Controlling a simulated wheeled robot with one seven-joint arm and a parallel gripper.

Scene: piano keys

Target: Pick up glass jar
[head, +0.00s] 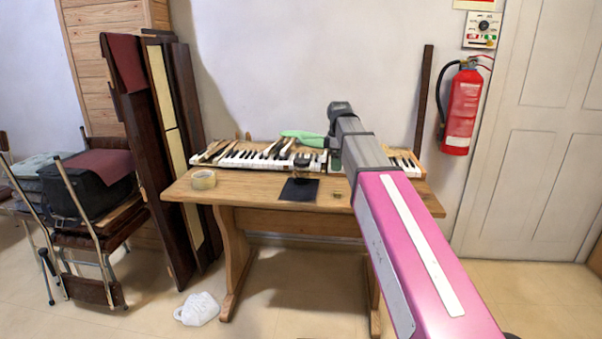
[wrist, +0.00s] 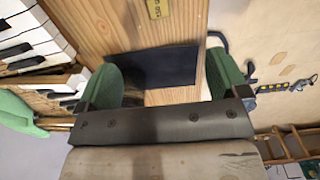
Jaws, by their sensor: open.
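A small dark, shiny object (head: 302,166), possibly the glass jar, stands at the back of a black sheet on the wooden table; its shape is too small to be sure. I cannot make out a jar in the wrist view. My gripper (wrist: 163,68) is open, with its two green fingers apart and nothing visible between them but the black sheet and table below. In the head view my gripper hangs over the back of the table, right of the dark object, partly hidden by my arm.
The wooden table (head: 255,190) holds the black sheet (head: 299,190), a tape roll (head: 203,180) and a small yellowish block (head: 337,194). Piano keys (head: 245,157) and a green object (head: 303,138) lie along the back. Dark boards (head: 150,150) lean at left.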

